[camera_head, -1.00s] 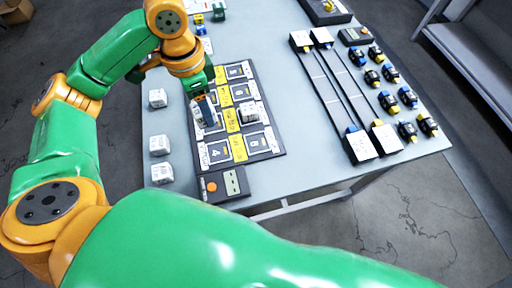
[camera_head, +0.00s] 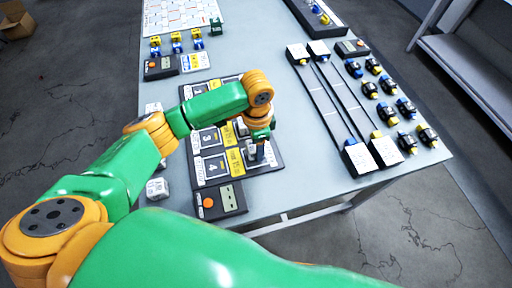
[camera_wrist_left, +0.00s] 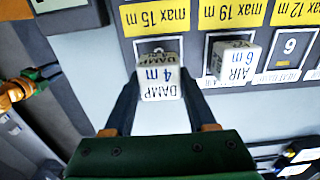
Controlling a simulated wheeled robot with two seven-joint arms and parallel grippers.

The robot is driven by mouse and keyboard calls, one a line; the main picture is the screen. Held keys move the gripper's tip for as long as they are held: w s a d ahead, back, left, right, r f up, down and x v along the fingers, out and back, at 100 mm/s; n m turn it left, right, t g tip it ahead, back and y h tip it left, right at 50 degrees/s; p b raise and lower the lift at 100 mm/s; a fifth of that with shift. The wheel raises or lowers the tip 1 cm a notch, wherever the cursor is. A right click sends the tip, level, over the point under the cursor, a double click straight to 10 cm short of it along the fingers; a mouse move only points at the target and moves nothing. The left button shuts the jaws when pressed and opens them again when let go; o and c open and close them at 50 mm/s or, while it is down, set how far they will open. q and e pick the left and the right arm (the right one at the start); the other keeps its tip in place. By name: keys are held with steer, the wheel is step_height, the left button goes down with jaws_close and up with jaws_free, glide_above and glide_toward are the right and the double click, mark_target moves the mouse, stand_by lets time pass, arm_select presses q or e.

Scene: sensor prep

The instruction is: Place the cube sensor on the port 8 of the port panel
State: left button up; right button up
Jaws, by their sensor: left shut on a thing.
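The port panel (camera_head: 212,182) is a dark board with numbered ports and a yellow strip down its middle; it also shows in the left wrist view (camera_wrist_left: 202,50). My left gripper (camera_head: 257,155) is over the panel's near right corner, where port 8 is. In the left wrist view my left gripper (camera_wrist_left: 160,98) is shut on a white cube sensor (camera_wrist_left: 160,85) marked DAMP 4 m. The cube is at the end port; I cannot tell whether it touches the panel. Another cube, marked AIR 6 m (camera_wrist_left: 235,62), sits on the neighbouring port. My right gripper is not in view.
A loose white cube (camera_head: 157,188) lies left of the panel. A small box with an orange button (camera_head: 219,201) adjoins the panel's near end. Long dark rails (camera_head: 345,105) and several small connectors (camera_head: 388,114) occupy the right side. Bare table lies between panel and rails.

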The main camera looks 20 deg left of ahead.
arm_select(q)
steer(key=shift+f, duration=1.05)
steer(key=o, duration=1.4)
step_height(320, 180, up, 12)
steer(key=shift+r, duration=0.1)
